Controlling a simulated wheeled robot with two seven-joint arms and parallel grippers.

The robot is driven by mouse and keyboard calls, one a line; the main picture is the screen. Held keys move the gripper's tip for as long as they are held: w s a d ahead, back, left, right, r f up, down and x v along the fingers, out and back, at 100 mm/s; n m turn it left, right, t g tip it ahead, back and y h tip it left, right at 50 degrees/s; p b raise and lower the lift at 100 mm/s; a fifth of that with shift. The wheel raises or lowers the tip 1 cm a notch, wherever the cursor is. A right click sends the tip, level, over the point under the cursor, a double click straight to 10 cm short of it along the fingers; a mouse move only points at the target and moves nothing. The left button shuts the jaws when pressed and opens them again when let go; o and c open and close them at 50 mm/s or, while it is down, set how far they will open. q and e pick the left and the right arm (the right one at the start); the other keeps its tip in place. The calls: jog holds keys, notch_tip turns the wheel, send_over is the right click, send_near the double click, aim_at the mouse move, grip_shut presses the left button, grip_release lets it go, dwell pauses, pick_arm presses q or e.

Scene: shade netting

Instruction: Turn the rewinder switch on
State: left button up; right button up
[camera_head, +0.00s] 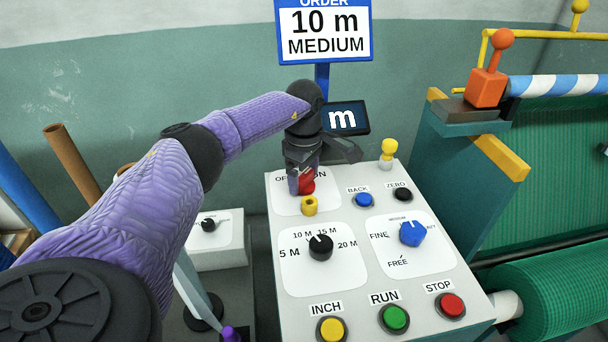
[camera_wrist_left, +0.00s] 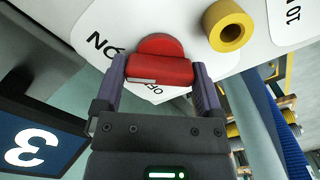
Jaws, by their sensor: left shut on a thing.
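The rewinder switch is a red rotary knob (camera_head: 307,183) with a raised bar, at the top left of the control panel (camera_head: 282,222), between OFF and ON labels. My left gripper (camera_head: 303,178) comes down over it from behind and hides much of it and its labels. In the left wrist view, the two fingers (camera_wrist_left: 160,75) are shut on the sides of the red bar (camera_wrist_left: 160,70). A pale mark shows on the bar's near edge, toward the left finger. I cannot tell for sure which label the knob points to. My right gripper is not in view.
A yellow ring (camera_head: 310,205) sits just in front of the switch. Black (camera_head: 320,247) and blue (camera_head: 412,233) dials and several push buttons share the panel. A dark display (camera_head: 346,118) stands close behind the gripper. An order sign (camera_head: 324,30) rises above.

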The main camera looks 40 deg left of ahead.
aim_at(304, 175)
pick_arm(q)
jog(key=shift+m, duration=0.3)
jog(key=o, duration=1)
jog(key=shift+c, duration=0.2)
notch_tip(304, 175, up, 10)
jog(key=shift+r+p, duration=0.1)
jog(key=shift+p, duration=0.7)
